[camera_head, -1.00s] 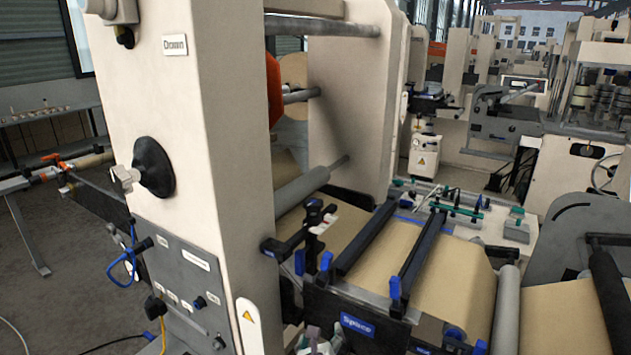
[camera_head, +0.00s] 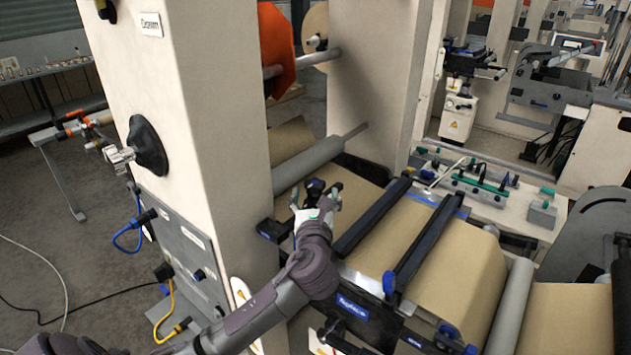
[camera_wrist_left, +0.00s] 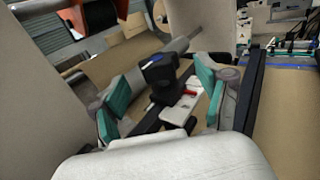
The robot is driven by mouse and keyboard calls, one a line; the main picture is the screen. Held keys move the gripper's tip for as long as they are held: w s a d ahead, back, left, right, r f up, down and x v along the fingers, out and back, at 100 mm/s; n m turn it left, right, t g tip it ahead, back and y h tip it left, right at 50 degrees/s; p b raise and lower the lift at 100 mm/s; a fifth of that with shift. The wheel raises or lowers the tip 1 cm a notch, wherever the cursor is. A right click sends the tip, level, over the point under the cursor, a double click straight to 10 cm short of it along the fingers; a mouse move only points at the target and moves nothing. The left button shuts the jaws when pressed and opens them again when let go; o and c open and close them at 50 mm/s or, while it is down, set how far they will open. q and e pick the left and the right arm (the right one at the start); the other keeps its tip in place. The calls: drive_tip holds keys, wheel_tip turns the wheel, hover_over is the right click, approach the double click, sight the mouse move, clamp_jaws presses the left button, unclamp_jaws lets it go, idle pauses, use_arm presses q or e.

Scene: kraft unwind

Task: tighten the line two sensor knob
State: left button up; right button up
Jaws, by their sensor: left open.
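The line sensor's black knob (camera_wrist_left: 160,68) stands upright on a dark bracket in the middle of the left wrist view. A white piece with a red mark (camera_wrist_left: 184,106) sits beside it. My left gripper (camera_wrist_left: 162,92) is open, with one teal finger pad on each side of the knob and visible gaps between. In the head view my left gripper (camera_head: 319,198) is at the sensor, beside the brown web, and partly hides it. The knob top (camera_head: 313,187) shows just beyond the fingers. My right gripper is not in view.
A tall cream machine column (camera_head: 215,130) stands close left of my left arm. A grey roller (camera_head: 308,163) lies behind the sensor. Two dark bars (camera_head: 428,248) cross the brown web to the right. A blue-labelled block (camera_head: 353,306) is in front.

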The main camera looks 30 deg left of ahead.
sight(315, 192)
use_arm(q)
drive_tip(key=shift+p+x, duration=0.3)
drive_tip(key=shift+x, duration=0.9)
drive_tip(key=shift+w+a, duration=0.35)
drive_tip(key=c, duration=1.2)
drive_tip(key=shift+o, duration=0.2)
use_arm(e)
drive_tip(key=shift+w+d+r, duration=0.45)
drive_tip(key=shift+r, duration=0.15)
